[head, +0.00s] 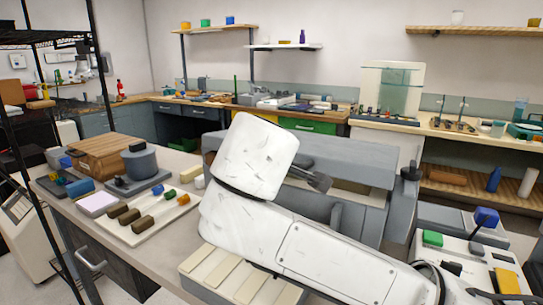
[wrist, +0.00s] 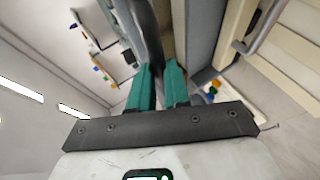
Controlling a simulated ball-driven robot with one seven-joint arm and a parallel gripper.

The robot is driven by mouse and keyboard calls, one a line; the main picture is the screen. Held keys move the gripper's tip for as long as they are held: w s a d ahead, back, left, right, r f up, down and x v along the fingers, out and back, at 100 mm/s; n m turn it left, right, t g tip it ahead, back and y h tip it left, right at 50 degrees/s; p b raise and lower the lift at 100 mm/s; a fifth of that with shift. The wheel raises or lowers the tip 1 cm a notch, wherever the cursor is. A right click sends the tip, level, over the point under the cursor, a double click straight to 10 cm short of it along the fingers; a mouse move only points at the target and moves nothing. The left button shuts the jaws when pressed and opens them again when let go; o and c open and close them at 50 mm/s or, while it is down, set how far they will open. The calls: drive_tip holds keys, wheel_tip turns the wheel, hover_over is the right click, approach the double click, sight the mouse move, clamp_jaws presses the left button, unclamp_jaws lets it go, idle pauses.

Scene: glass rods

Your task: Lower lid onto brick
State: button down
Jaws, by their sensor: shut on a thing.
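A long grey lid (head: 350,161) stands raised on the apparatus behind my arm in the head view. Below it is a pale cream strip, probably the brick (head: 345,187), with a gap between them; my arm hides part of both. In the wrist view my gripper (wrist: 160,78) has teal fingers closed about a dark grey bar (wrist: 148,35), which looks like the lid's handle. The fingertips are not clear in the head view, where my white arm covers the middle of the apparatus.
A bench at left holds a tray (head: 168,214) with dark and coloured rods, a grey cylinder (head: 140,162) and a wooden box (head: 103,153). A cream slatted block (head: 240,277) lies in front of my arm. A machine with coloured knobs (head: 470,262) stands at right.

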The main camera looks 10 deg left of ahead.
drive_tip(key=shift+s+f, duration=0.1)
drive_tip(key=shift+f, duration=0.25)
drive_tip(key=c, duration=1.1)
unclamp_jaws()
drive_tip(key=a+v, duration=0.1)
drive_tip(key=v, duration=0.9)
drive_tip(key=shift+s+d+r, duration=0.2)
drive_tip(key=shift+s+d, duration=0.1)
drive_tip(key=shift+d, duration=0.2)
